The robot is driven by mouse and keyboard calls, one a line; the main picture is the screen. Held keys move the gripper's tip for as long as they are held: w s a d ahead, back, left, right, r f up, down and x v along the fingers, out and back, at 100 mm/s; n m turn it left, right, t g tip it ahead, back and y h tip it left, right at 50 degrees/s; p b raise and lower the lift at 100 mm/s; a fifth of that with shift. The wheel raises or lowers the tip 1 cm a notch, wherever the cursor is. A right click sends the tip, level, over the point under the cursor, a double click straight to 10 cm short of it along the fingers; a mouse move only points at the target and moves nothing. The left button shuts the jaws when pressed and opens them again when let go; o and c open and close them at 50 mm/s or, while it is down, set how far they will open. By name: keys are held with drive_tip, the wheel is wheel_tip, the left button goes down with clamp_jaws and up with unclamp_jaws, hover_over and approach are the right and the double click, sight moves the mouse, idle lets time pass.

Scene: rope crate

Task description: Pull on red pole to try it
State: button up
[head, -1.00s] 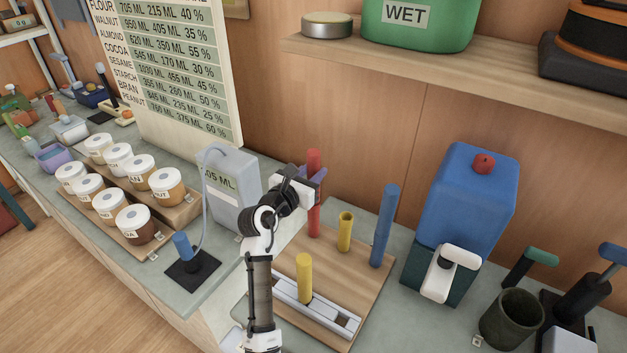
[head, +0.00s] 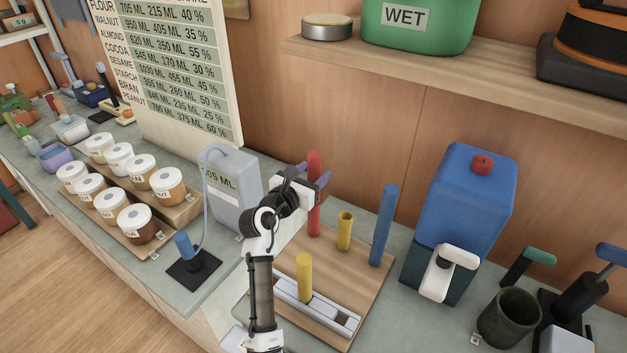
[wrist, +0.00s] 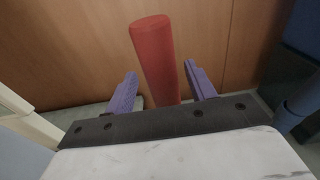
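The red pole (head: 314,192) stands upright at the back left of a wooden board (head: 365,268) on the counter. My gripper (head: 312,175) is at the pole's upper part, below its top. In the wrist view the red pole (wrist: 156,60) rises between the two purple fingers of my gripper (wrist: 162,88). The fingers are apart, with a visible gap on each side of the pole. The pole's lower end is hidden behind the gripper's body in the wrist view.
On the board are a short yellow tube (head: 344,231), a tall blue pole (head: 383,225) and a yellow pole (head: 304,277) in a grey slotted rail. A grey jug (head: 232,190) stands left of my arm. A blue dispenser (head: 462,205) is at right. A shelf (head: 440,78) hangs above.

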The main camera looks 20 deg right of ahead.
drive_tip(key=b+v, duration=0.3)
drive_tip(key=v, duration=1.1)
